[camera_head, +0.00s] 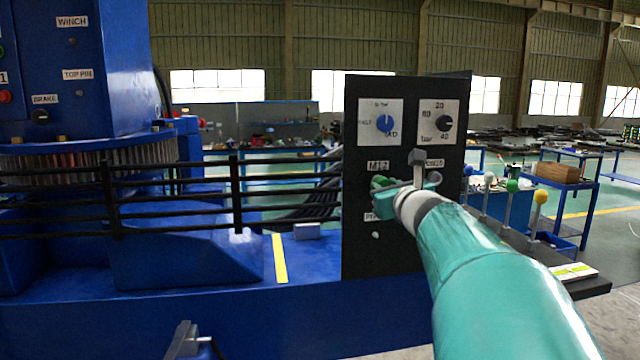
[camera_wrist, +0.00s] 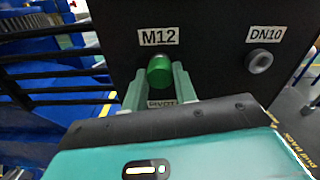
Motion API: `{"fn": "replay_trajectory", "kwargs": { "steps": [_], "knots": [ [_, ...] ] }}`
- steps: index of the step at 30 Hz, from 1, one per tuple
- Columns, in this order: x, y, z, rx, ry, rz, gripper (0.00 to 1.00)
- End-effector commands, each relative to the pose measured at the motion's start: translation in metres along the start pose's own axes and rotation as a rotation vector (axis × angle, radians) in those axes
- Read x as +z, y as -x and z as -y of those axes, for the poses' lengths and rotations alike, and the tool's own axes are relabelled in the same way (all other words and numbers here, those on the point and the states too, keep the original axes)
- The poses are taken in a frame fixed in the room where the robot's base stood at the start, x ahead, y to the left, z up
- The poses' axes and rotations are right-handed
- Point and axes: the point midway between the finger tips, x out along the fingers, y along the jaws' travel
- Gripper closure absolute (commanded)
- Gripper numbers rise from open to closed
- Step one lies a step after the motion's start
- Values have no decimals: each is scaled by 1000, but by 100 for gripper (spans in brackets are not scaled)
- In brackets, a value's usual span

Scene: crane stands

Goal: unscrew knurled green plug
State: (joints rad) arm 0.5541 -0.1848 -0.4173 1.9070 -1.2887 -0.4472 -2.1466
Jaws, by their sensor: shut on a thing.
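The knurled green plug (camera_wrist: 160,70) sits in the black panel below the M12 label in the wrist view. My gripper (camera_wrist: 158,80) has one teal finger on each side of the plug and is shut on it. In the head view my gripper (camera_head: 388,192) reaches the panel under the M12 label, and my forearm comes in from the lower right. The plug is small and hard to tell from the fingers there. How far it is screwed in cannot be told.
The black panel (camera_head: 365,252) carries two dials above the plug. A grey round fitting (camera_wrist: 259,61) sits under the DN10 label to the right. Levers with coloured knobs (camera_head: 512,186) stand right of the panel. Black rails (camera_head: 290,162) run to its left.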

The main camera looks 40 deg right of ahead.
Motion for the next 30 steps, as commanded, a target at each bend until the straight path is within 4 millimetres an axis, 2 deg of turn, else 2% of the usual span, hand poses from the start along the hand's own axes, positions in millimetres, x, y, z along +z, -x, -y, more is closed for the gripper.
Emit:
{"fn": "replay_trajectory", "kwargs": {
  "steps": [12, 23, 30],
  "knots": [
    [0, 0, 0, 0, 71, 0, 100],
    [0, 1, 1, -1, 461, 0, 100],
    [0, 1, 0, 0, 499, 0, 100]
  ]
}}
